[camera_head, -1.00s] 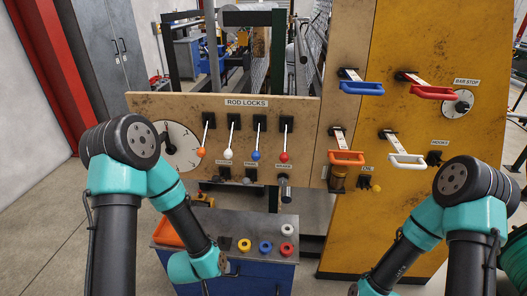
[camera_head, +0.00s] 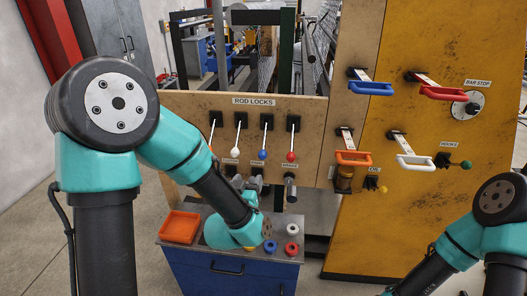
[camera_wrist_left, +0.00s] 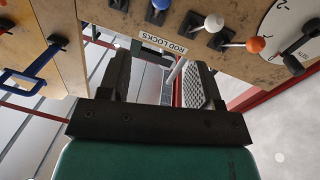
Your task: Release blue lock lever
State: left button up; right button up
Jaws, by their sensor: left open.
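The blue lock lever (camera_head: 262,154) is on the ROD LOCKS panel (camera_head: 180,103), its ball hanging at the low end of its rod. A white lever (camera_head: 235,152) is left of it and a red lever (camera_head: 291,156) right of it. My left gripper (camera_head: 266,192) is below these levers, partly hidden by its own wrist. In the left wrist view, my left gripper (camera_wrist_left: 160,78) is open and empty, facing the panel. There the blue ball (camera_wrist_left: 159,4) shows at the top edge, apart from the fingers. My right gripper is out of view.
An orange lever (camera_head: 211,149) is partly behind my left arm. Blue (camera_head: 371,88), red (camera_head: 443,93), orange (camera_head: 353,158) and white (camera_head: 416,163) handles stick out at right. A blue cabinet (camera_head: 225,272) with an orange tray (camera_head: 179,227) and colored rings stands below.

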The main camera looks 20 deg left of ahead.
aim_at(261, 153)
pick_arm(q)
jog(key=w, duration=1.7)
jog(key=shift+w+a, duration=0.2)
jog(key=shift+c, duration=0.2)
grip_shut()
